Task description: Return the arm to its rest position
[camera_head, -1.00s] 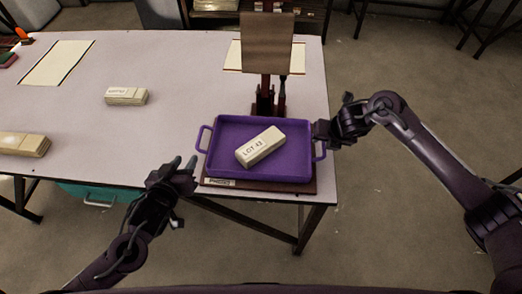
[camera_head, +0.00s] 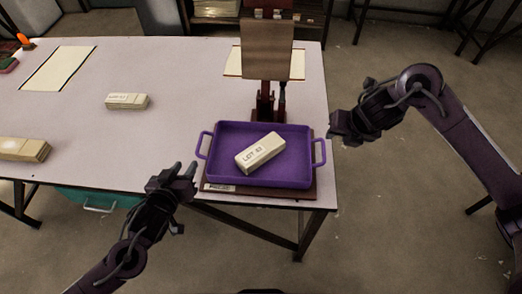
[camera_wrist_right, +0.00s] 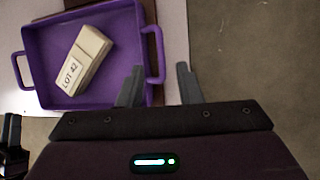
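My right gripper (camera_head: 342,129) is just right of the table's right edge, apart from the purple tray (camera_head: 213,158).
The tray sits on a brown base board (camera_head: 262,191) at the table's right corner, before a stand with a brown panel (camera_head: 266,50). Two more cream blocks (camera_head: 127,101) (camera_head: 22,149) lie to the left on the table (camera_head: 180,80).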

